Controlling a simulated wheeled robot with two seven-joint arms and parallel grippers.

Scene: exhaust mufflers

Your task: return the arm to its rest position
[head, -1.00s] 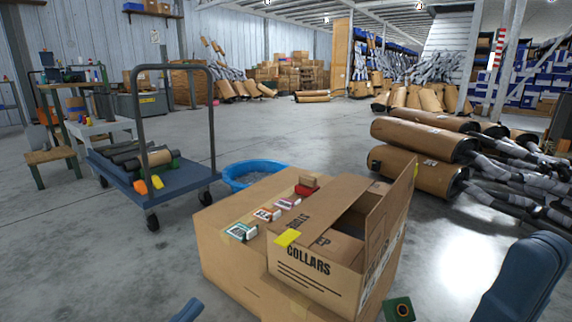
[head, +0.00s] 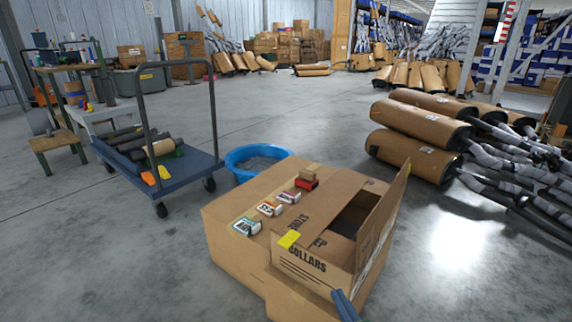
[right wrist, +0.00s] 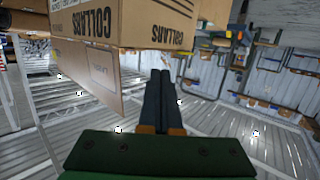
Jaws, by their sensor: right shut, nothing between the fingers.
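My right gripper (head: 338,293) shows only as narrow blue-grey fingers at the bottom of the head view, in front of the open carton's lower right side. In the right wrist view the right gripper (right wrist: 165,74) has its two dark fingers together, with nothing between them. The open cardboard carton (head: 308,268) marked COLLARS stands on a larger carton. It appears upside down in the right wrist view (right wrist: 110,18), beyond the fingertips. I cannot tell the exact gap between fingers and carton. My left gripper is not in view.
A larger carton (head: 228,250) bears small labelled boxes and a red item. A blue tub (head: 240,172) and a blue cart (head: 190,172) stand to the left. Wrapped mufflers (head: 415,157) lie stacked at the right. Bare floor (head: 470,270) shows at the lower right.

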